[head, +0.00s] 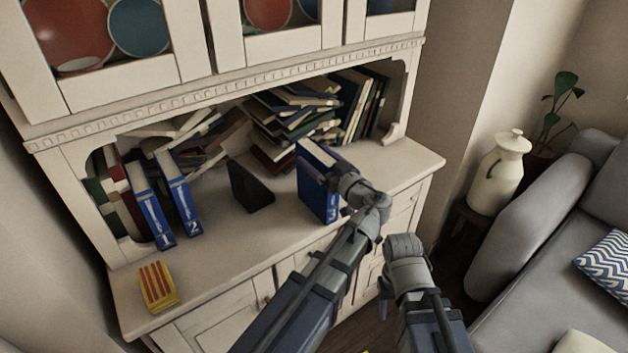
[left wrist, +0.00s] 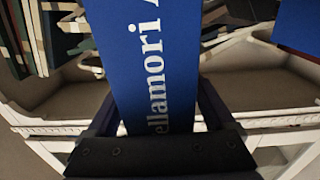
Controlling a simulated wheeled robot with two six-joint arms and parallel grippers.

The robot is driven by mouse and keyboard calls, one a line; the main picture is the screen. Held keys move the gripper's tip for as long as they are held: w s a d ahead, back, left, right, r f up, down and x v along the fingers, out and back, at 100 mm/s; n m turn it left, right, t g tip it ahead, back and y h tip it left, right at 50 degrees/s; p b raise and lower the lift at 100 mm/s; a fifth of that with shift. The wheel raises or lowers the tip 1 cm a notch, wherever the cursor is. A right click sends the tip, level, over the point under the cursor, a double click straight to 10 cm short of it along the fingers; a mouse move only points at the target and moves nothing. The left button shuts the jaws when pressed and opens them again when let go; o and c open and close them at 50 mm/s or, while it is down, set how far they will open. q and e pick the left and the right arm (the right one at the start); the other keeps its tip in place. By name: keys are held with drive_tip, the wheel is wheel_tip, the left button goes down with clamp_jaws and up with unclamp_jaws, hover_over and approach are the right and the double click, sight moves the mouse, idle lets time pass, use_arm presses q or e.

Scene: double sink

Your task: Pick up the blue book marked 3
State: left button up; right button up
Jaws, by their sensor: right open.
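The blue book marked 3 (head: 317,178) stands upright near the front edge of the cabinet's counter, its spine facing my side. My left gripper (head: 338,186) is at its spine, with the fingers on either side. In the left wrist view, the blue spine with white lettering (left wrist: 155,65) fills the gap of the left gripper (left wrist: 160,120), which looks shut on it. Whether the book's bottom still touches the counter is not clear. My right gripper (head: 386,290) is open and empty, low in front of the cabinet; its fingers are mostly hidden.
Blue books marked 1 (head: 150,205) and 2 (head: 179,193) lean at the left of the counter. A dark bookend (head: 250,186) stands between them and book 3. Piled books (head: 290,115) fill the back. A yellow-red striped item (head: 157,286) lies front left. A vase (head: 499,172) and sofa (head: 540,240) are right.

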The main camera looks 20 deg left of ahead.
use_arm(q)
drive_tip(key=shift+a, duration=0.15)
drive_tip(key=shift+c, duration=1.4)
clamp_jaws()
